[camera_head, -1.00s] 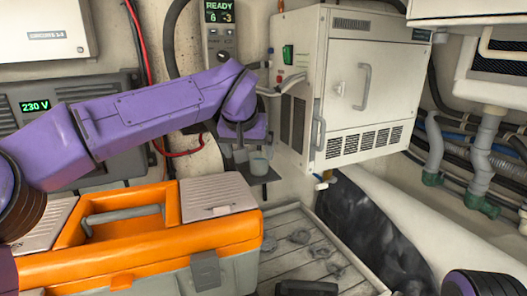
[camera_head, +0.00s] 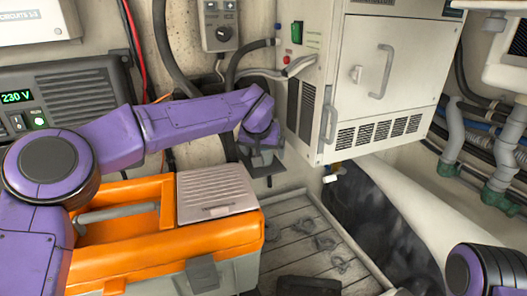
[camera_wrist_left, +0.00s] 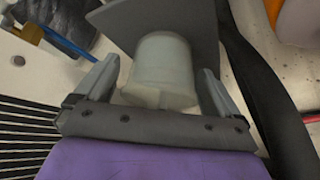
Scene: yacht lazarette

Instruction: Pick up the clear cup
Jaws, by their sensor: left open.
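The clear cup (camera_wrist_left: 163,62) is a pale translucent cup in the left wrist view, in front of a dark flat shelf plate (camera_wrist_left: 196,28). My left gripper (camera_wrist_left: 157,88) is open, with one finger on each side of the cup and a visible gap at both sides. In the head view my left gripper (camera_head: 262,158) is at the small dark wall shelf (camera_head: 270,170), where the cup is mostly hidden and hard to make out. My right gripper is out of view; only part of my right arm shows at the bottom right.
An orange toolbox (camera_head: 165,248) with a grey lid panel (camera_head: 215,192) stands below my left arm. A white cabinet (camera_head: 365,85) is close to the right of the gripper. Hoses and cables (camera_head: 175,60) run along the wall behind. A slatted grating (camera_head: 305,240) lies below.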

